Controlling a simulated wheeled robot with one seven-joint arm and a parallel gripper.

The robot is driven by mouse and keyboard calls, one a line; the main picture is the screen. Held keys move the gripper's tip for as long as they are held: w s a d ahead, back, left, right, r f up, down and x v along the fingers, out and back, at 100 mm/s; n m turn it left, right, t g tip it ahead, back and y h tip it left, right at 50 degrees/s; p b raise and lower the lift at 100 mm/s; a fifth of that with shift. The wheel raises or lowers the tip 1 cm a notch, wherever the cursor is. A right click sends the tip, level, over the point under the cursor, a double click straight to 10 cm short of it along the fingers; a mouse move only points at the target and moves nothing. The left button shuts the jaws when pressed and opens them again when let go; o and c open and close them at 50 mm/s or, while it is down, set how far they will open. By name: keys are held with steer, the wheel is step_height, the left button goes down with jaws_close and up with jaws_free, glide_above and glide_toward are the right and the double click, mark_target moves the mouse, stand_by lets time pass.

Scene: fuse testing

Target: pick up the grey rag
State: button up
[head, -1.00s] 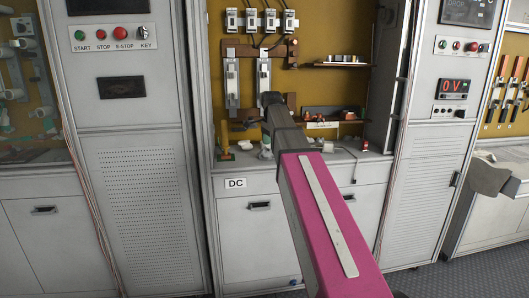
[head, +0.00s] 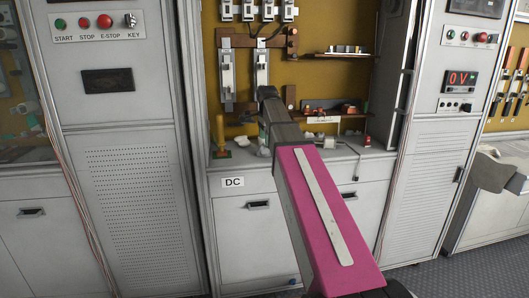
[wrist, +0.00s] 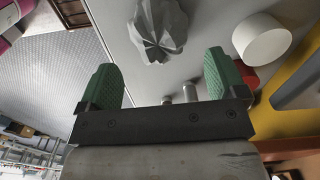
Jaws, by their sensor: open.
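In the wrist view a crumpled grey lump, which looks like the grey rag (wrist: 158,30), lies on a pale grey surface at the top centre. My gripper (wrist: 164,78) has its two green fingers spread wide with nothing between them. The rag appears beyond the fingertips, roughly in line with the gap and apart from both fingers. In the head view my pink and grey arm reaches to the DC bench, and I cannot make out the rag there.
In the head view the bench (head: 345,155) has a yellow upright piece (head: 219,134) at left. Small shelves (head: 340,54) and switches (head: 228,78) are on the wall behind.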

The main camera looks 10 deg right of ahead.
mark_target(267, 148)
steer(key=shift+f, duration=2.55)
steer(key=c, duration=1)
